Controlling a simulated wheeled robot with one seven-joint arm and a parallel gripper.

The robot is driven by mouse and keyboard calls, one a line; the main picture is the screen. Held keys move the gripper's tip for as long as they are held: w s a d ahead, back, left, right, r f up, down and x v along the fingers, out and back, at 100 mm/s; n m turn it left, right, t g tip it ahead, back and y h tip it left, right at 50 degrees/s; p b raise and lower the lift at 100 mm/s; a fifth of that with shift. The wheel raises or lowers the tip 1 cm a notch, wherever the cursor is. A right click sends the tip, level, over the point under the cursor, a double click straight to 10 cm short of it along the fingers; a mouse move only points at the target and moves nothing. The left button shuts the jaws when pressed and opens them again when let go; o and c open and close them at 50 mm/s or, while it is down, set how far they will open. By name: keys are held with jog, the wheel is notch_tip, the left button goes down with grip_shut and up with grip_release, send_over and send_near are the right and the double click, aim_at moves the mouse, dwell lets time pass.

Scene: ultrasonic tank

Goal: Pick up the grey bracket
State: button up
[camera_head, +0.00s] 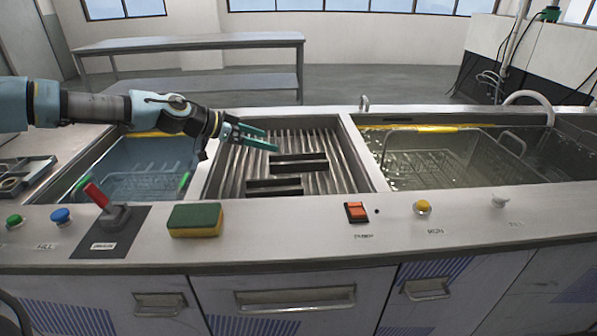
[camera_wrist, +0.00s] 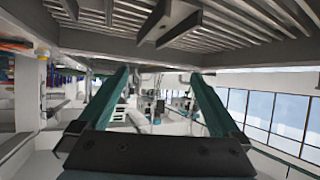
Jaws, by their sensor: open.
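Two dark grey bracket-like pieces lie on the ribbed metal drainboard between the basins. The farther bracket (camera_head: 300,163) is to the right, and the nearer bracket (camera_head: 274,188) is slightly left of it; I cannot tell which the task means. Both also show near the top of the wrist view, close together. My gripper (camera_head: 270,140) has teal fingers, spread apart and empty. It reaches in from the left above the drainboard, beyond and slightly left of the farther bracket, apart from both. In the wrist view, the two fingers (camera_wrist: 160,85) have an open gap between them.
A left basin (camera_head: 82,197) and a right basin (camera_head: 383,176) hold wire baskets in liquid. A red-handled lever (camera_head: 97,196), a sponge (camera_head: 195,220) and an orange switch (camera_head: 356,211) stand along the front ledge. Metal parts (camera_head: 22,172) lie at the far left.

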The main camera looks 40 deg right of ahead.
aim_at(294, 157)
notch_tip(294, 157, down, 3)
jog(key=shift+r+b, duration=0.15)
jog(key=shift+b, duration=0.75)
jog(key=p+x, duration=0.1)
jog(key=x, duration=0.3)
jog(key=shift+s+d+r, duration=0.1)
jog(key=shift+d+r, duration=0.05)
jog(key=shift+d, duration=0.05)
jog(key=shift+s+d+f, duration=0.1)
jog(key=shift+d+f, duration=0.3)
jog(key=shift+d, duration=0.1)
jog(key=p+x, duration=0.2)
jog(key=x, duration=0.2)
jog(key=shift+s+p, duration=0.1)
jog(key=shift+p, duration=0.25)
jog(key=shift+s+d+f, duration=0.1)
jog(key=shift+d+f, duration=0.3)
jog(key=shift+d, duration=0.05)
grip_shut()
